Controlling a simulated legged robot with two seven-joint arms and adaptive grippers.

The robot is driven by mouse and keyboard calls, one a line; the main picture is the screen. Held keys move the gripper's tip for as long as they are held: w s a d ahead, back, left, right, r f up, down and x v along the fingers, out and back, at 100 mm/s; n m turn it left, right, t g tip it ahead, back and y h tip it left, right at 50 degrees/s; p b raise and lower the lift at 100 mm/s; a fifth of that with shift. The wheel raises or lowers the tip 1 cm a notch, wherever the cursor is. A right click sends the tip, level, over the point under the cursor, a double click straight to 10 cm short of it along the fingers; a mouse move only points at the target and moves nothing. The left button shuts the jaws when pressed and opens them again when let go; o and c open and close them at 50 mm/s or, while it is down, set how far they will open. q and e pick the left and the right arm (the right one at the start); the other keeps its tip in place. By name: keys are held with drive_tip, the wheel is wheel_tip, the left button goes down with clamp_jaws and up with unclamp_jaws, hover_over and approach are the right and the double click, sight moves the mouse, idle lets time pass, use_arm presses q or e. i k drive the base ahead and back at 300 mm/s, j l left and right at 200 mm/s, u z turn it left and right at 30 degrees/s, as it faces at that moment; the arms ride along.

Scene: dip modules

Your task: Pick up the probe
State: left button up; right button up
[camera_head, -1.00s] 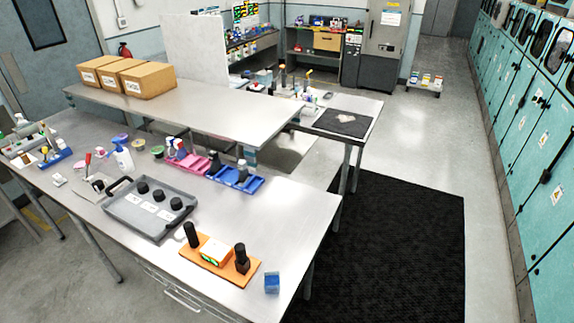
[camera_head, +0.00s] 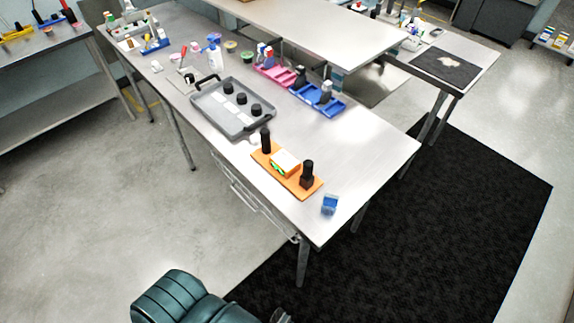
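The task's probe cannot be told for certain at this distance. An orange board (camera_head: 304,190) lies near the front right end of the metal table. It carries a black upright cylinder (camera_head: 265,141), an orange and white box (camera_head: 285,163) with a green display, and a second black upright piece (camera_head: 307,174) with a wider base. A small blue block (camera_head: 330,205) sits on the table just right of the board.
A grey tray (camera_head: 208,110) with several black round pieces lies left of the board on the table (camera_head: 375,150). Pink (camera_head: 270,70) and blue (camera_head: 318,103) racks stand behind. Black matting (camera_head: 440,230) covers floor at right.

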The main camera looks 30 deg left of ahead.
sight(307, 165)
drive_tip(key=j+z, duration=0.2)
drive_tip(key=j, duration=0.65)
drive_tip(key=j+z, duration=0.15)
drive_tip(key=j, duration=0.65)
drive_tip(key=k+j+z, duration=0.2)
drive_tip(key=j, duration=0.65)
drive_tip(key=i, duration=0.05)
